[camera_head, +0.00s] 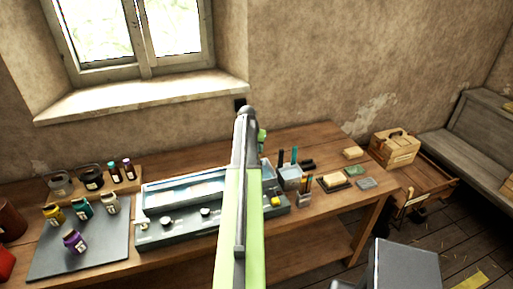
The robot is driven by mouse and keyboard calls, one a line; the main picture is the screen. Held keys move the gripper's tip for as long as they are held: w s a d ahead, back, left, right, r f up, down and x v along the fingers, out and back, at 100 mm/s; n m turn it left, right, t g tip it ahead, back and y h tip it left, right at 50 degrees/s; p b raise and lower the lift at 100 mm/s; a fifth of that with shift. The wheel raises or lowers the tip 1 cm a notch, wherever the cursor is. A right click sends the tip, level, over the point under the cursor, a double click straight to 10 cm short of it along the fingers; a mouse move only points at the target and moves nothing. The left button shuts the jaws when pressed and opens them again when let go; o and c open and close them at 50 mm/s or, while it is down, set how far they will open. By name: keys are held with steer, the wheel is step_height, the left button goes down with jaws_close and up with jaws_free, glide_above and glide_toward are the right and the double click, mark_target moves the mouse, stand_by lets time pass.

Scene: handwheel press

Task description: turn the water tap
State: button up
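I cannot make out a water tap for certain. A long shallow tray (147,206) with a pale, bluish inside lies on the wooden table. Its dark grey front ledge (185,230) carries small light round pieces, one at the left (167,222) and one nearer the middle (205,211). My green and grey arm rises through the middle of the view and covers part of the tray and table. My gripper's fingers do not show. A small greenish thing (262,138) peeks out to the right of the arm's upper end, mostly hidden.
Small jars (75,241) stand on a dark mat (100,262) at left, with more on a wooden rack (131,186) behind. Brush holders (290,178) and small blocks (333,181) are right of the arm. A wooden box (394,149) and bench (468,140) stand farther right.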

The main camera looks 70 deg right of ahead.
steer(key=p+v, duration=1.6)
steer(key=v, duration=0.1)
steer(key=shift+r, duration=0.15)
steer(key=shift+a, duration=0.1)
